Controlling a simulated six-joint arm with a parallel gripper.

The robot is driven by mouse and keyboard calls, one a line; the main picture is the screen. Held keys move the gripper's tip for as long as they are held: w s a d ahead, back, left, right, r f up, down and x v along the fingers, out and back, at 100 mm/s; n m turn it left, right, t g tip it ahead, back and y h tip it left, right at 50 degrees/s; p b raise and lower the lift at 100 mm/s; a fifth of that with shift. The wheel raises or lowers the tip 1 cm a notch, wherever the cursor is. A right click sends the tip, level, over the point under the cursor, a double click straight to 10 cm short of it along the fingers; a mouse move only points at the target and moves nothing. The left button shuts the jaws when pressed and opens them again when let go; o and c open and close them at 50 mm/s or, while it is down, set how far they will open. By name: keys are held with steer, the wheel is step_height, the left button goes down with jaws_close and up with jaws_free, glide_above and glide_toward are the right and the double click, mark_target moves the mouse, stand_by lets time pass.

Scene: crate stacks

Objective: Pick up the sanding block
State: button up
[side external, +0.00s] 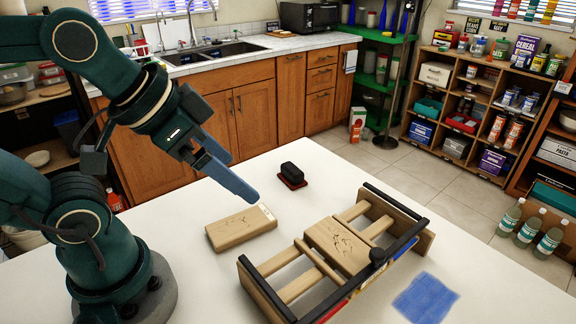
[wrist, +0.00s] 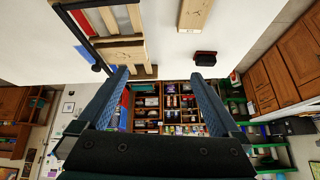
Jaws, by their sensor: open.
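The sanding block (side external: 293,174) looks like a small black block on a dark red base. It lies on the white table, beyond the pale wooden block in the side view. It also shows in the wrist view (wrist: 205,58), right of the right finger's tip. My gripper (side external: 246,190) is above the table, left of the sanding block and apart from it. In the wrist view my gripper (wrist: 158,77) has its two blue fingers wide apart, with nothing between them.
A pale wooden block (side external: 240,230) lies near my gripper. A wooden frame (side external: 272,298) with black rails stands right of it. A flat blue patch (side external: 426,298) lies on the white table (side external: 500,270). The table around the sanding block is clear.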

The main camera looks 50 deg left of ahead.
steer(key=w+a+r+m, duration=0.1)
steer(key=w+r+m, duration=0.1)
steer(key=w, duration=0.8)
steer(key=n+g, duration=0.1)
glide_above(292, 167)
steer(key=s+d, duration=0.1)
steer(key=d, duration=0.2)
step_height(292, 167, down, 9)
steer(key=shift+n+g, duration=0.7)
steer(key=shift+n, duration=0.1)
steer(key=a+f, duration=0.1)
steer(key=f, duration=0.1)
steer(key=a+f, duration=0.1)
steer(key=f, duration=0.1)
steer(key=s+a+f, duration=0.1)
steer(key=f, duration=0.1)
steer(key=shift+x, duration=2.4)
steer(key=c, duration=1.2)
steer(key=shift+o, duration=0.2)
